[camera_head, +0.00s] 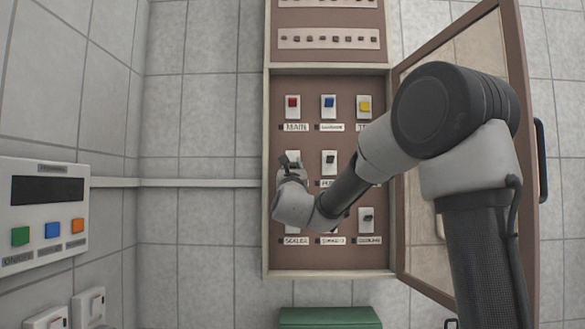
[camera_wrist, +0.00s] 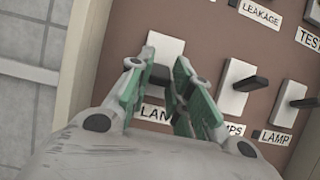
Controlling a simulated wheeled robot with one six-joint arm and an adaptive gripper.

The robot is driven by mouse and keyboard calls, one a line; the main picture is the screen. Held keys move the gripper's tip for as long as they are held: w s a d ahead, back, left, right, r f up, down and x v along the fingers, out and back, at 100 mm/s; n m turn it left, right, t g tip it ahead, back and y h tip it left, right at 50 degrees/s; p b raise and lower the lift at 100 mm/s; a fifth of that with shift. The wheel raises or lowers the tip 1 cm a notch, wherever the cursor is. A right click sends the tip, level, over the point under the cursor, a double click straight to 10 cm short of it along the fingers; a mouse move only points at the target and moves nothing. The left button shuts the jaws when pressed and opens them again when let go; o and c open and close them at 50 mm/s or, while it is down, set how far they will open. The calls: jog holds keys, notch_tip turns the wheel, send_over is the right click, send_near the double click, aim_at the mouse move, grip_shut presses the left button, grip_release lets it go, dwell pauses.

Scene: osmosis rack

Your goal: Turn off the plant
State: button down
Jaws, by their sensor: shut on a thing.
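An open brown electrical panel (camera_head: 310,258) hangs on the tiled wall. My gripper (camera_head: 291,164) is at the left switch of its middle row. In the wrist view my gripper's green-padded fingers (camera_wrist: 160,70) are shut on this switch, in front of its white plate (camera_wrist: 165,45). The fingers hide the lever, so its position cannot be told. The label below is partly covered and starts with "LA". The red MAIN switch (camera_head: 293,107), blue switch (camera_head: 328,107) and yellow switch (camera_head: 364,105) form the top row.
Black lever switches (camera_wrist: 236,88) stand close to the right of my fingers, the far one (camera_wrist: 290,100) labelled LAMP. The panel door (camera_head: 513,60) is open to the right, behind my arm. A wall controller (camera_head: 42,210) with green, blue and orange buttons is at left. A green box (camera_head: 330,318) is below.

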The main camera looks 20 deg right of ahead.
jog(key=c, duration=1.3)
grip_release()
jog(key=v, duration=1.2)
jog(key=shift+f, duration=0.1)
